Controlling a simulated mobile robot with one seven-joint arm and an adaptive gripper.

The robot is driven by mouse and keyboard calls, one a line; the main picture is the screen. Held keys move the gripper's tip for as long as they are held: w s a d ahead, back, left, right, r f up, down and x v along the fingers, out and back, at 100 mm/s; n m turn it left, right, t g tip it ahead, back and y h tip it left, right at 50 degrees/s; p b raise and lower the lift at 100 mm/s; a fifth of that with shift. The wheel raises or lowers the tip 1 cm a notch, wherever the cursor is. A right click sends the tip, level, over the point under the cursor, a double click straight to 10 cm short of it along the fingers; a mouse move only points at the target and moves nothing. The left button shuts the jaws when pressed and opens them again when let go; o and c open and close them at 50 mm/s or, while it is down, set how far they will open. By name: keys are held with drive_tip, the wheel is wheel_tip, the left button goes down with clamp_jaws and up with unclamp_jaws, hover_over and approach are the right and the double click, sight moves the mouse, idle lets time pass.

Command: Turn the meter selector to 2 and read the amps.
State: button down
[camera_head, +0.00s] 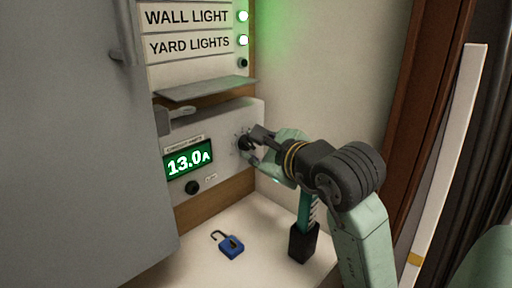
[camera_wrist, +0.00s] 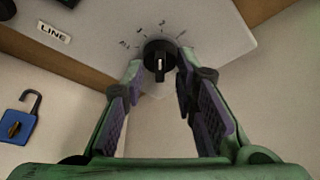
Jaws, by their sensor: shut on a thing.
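The meter (camera_head: 222,153) is a pale box with a green lit display (camera_head: 188,161) reading 13.0 A. Its selector (camera_head: 245,142) is a small black knob on the right of the face. The selector shows in the wrist view (camera_wrist: 158,60) with a white pointer mark and small labels around its upper side, including a 2. I cannot tell for sure which label it points at. My gripper (camera_head: 251,139) is shut on the selector, with a finger on each side of it in the wrist view (camera_wrist: 157,74).
A blue padlock (camera_head: 231,248) with an open shackle lies on the pale counter (camera_head: 200,257). An upright teal and black object (camera_head: 303,243) stands below my arm. A grey door (camera_head: 75,140) covers the left. A grey ledge (camera_head: 205,90) sits above the meter. A second black knob (camera_head: 192,188) is below the display.

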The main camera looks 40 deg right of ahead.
idle(0.4)
drive_tip(key=c, duration=1.4)
unclamp_jaws()
drive_tip(key=v, duration=1.2)
drive_tip(key=shift+r, duration=0.15)
